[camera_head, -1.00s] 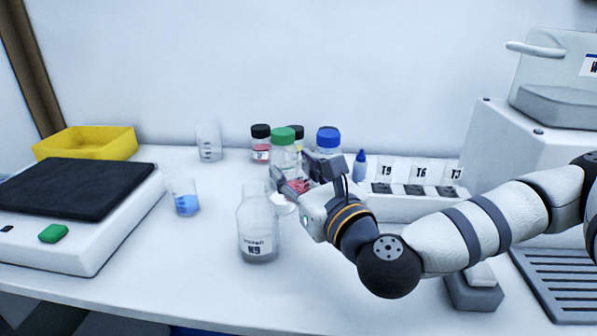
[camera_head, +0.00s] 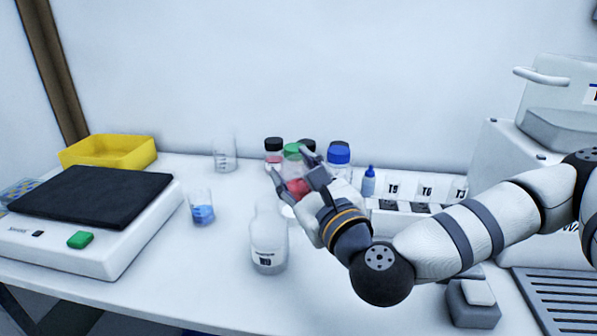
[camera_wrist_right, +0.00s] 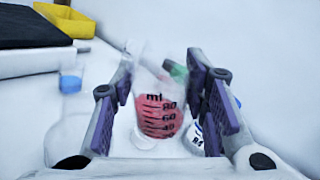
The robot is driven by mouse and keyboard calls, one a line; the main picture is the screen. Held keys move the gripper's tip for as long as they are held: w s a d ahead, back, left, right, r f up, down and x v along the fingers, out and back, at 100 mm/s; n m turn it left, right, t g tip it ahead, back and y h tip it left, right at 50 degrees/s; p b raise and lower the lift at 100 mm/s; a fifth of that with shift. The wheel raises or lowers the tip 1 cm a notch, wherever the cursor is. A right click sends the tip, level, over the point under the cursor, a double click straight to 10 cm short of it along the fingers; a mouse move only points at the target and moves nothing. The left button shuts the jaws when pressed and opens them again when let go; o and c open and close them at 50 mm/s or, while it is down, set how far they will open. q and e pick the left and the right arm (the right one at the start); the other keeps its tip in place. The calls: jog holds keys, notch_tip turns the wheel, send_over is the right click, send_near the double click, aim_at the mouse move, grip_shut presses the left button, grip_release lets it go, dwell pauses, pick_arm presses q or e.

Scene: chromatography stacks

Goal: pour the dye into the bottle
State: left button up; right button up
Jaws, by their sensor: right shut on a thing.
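My right gripper (camera_head: 290,168) is shut on a clear graduated beaker of red dye (camera_head: 297,187). In the right wrist view the red beaker (camera_wrist_right: 157,115) sits upright or nearly so between the two fingers. Whether its base touches the table cannot be told. A clear bottle (camera_head: 268,240) with a white label, apparently empty, stands upright on the table in front of the gripper, to its lower left. A small beaker of blue liquid (camera_head: 202,212) stands farther left. My left gripper is not in view.
Behind the gripper stand capped bottles, black (camera_head: 273,153), green (camera_head: 292,150) and blue (camera_head: 339,160). An empty beaker (camera_head: 224,155) is at the back. A balance (camera_head: 100,245) and yellow tray (camera_head: 110,152) are left. A labelled rack (camera_head: 400,225) stands right.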

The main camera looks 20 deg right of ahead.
jog(key=shift+s+a+r+n+p, duration=0.1)
jog(key=shift+a+r+n+p, duration=0.2)
jog(key=shift+a+n, duration=0.25)
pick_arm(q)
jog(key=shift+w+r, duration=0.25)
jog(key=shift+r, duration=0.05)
pick_arm(e)
jog(key=shift+d+f, duration=0.1)
jog(key=shift+f, duration=0.05)
jog(key=shift+r+n, duration=0.25)
jog(key=shift+n, duration=0.2)
jog(key=shift+p, duration=0.3)
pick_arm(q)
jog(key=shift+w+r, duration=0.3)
pick_arm(e)
jog(key=shift+f+n, duration=0.1)
jog(key=shift+n, duration=0.2)
